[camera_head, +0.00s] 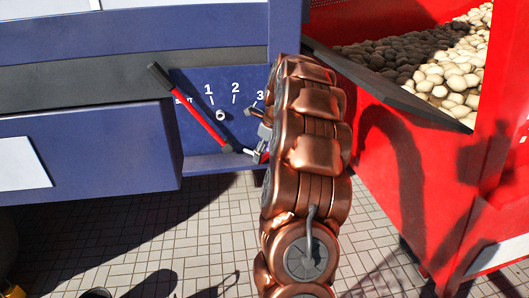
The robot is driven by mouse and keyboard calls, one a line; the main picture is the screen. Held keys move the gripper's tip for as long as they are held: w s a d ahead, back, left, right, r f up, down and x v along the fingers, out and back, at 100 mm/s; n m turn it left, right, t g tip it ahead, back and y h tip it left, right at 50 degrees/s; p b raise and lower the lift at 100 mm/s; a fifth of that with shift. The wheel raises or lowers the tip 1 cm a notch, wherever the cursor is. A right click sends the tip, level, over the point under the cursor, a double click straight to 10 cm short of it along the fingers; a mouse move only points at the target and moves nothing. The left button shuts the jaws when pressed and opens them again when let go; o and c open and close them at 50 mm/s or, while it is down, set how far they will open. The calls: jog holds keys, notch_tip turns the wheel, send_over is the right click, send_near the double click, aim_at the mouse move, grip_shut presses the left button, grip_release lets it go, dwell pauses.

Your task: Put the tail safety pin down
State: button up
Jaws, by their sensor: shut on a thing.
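My gripper (259,140) is at the right side of the blue panel, just below the number 3, and my copper-coloured arm covers much of it. It is shut on a small part, of which a bit of red and grey shows by the fingers. I take this for the tail safety pin, but its shape is mostly hidden. A red lever (203,121) with a black grip slants across the panel, its grip at the upper left near the SHUT mark. Its lower end is left of my gripper.
The blue panel (190,85) carries the marks 1, 2 and 3, with a blue ledge (215,163) below. Paved floor (150,235) lies below.

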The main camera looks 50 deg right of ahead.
jog(key=o, duration=1.1)
jog(key=shift+b+v, duration=1.05)
jog(key=shift+v, duration=5.05)
jog(key=shift+w, duration=0.1)
